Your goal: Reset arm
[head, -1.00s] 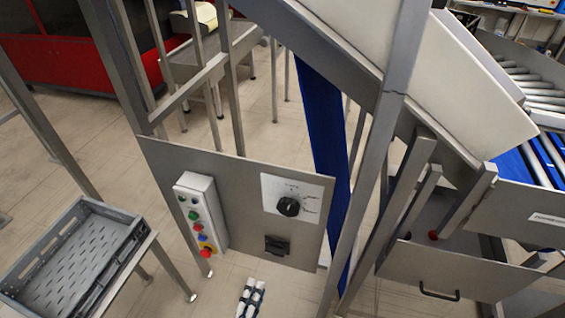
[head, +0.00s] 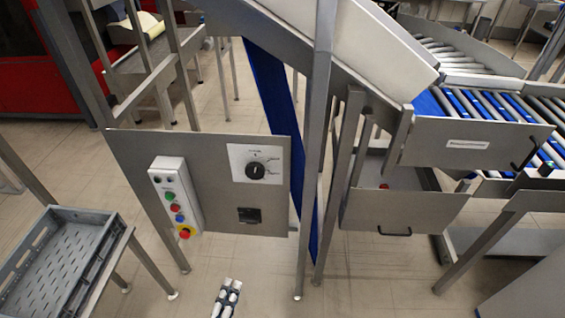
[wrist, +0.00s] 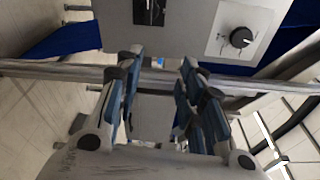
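My gripper (wrist: 160,60) shows in the wrist view with its two blue-and-grey fingers spread apart and nothing between them. It is in front of a grey control panel (wrist: 185,45), which carries a black rotary knob (wrist: 241,38) and a black socket (wrist: 149,12). In the head view the same panel (head: 217,204) shows the rotary knob (head: 256,170), the socket (head: 249,215) and a white box with coloured buttons (head: 174,197). A small white and dark piece at the bottom edge of the head view may be part of my arm; I cannot tell.
A grey perforated crate (head: 112,229) sits on a stand at lower left. A roller conveyor (head: 497,105) runs at right, above a drawer-like tray (head: 403,213). Metal posts (head: 318,140) and a blue belt (head: 272,90) stand in the middle. The floor below the panel shows free room.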

